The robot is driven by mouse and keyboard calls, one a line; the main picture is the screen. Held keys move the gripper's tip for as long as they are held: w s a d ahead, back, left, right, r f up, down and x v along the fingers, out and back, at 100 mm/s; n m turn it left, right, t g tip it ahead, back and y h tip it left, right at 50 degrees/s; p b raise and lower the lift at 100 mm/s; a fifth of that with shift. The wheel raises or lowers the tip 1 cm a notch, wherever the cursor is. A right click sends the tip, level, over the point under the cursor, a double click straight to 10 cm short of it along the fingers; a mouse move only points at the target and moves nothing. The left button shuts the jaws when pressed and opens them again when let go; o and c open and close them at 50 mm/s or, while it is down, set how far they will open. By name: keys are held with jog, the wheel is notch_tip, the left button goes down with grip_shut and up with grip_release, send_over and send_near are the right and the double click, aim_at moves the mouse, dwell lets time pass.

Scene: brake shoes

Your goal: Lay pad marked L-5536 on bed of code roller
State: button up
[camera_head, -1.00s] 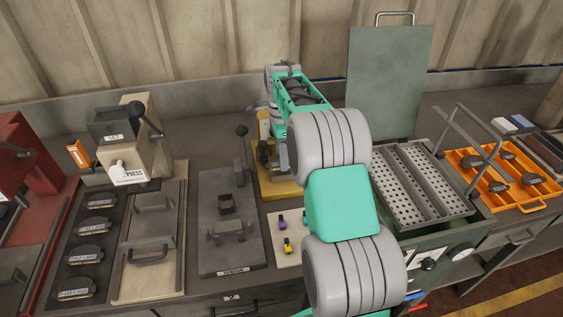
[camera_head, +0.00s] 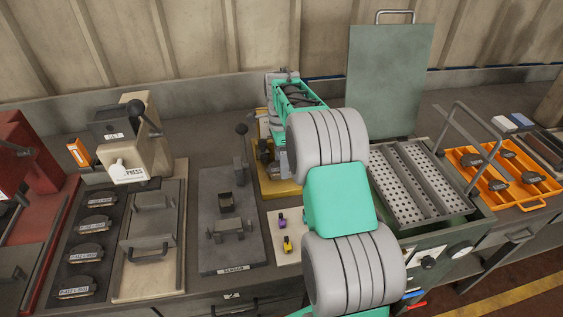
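Several dark pads with pale label plates lie in a column on the black rack at left, one of them the front pad (camera_head: 77,287); their marks are too small to read. More dark pads, such as this one (camera_head: 499,180), lie in the orange tray (camera_head: 536,204) at right. A yellow-based device (camera_head: 283,187) stands behind my arm, partly covered by it. A grey plate with a small fixture (camera_head: 232,249) lies left of it; I cannot tell which is the code roller. My gripper is hidden behind my arm, near the yellow-based device; its fingers and any held pad do not show.
A beige press (camera_head: 128,150) and a board with a handled plate (camera_head: 150,250) stand left. A pale card (camera_head: 289,255) holds small purple and yellow pieces. A green box (camera_head: 470,213) with perforated trays and a raised lid (camera_head: 386,80) stands right of my arm.

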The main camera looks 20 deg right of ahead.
notch_tip(320, 180, up, 12)
jog(key=w, duration=0.1)
jog(key=s+a+r+n+t, duration=0.2)
jog(key=s+a+r+n, duration=0.25)
jog(key=s+n, duration=0.2)
jog(key=s+a+f+n+t, duration=0.1)
jog(key=s+a+f+n, duration=0.2)
jog(key=s+n, duration=0.4)
jog(key=s+a+f+n+t, duration=0.2)
jog(key=s+a+f+n, duration=0.2)
jog(key=s+n, duration=0.3)
jog(key=s+f, duration=0.1)
jog(key=s, duration=0.2)
jog(key=shift+s+a+p, duration=0.25)
jog(key=shift+p, duration=0.15)
jog(key=shift+s, duration=0.1)
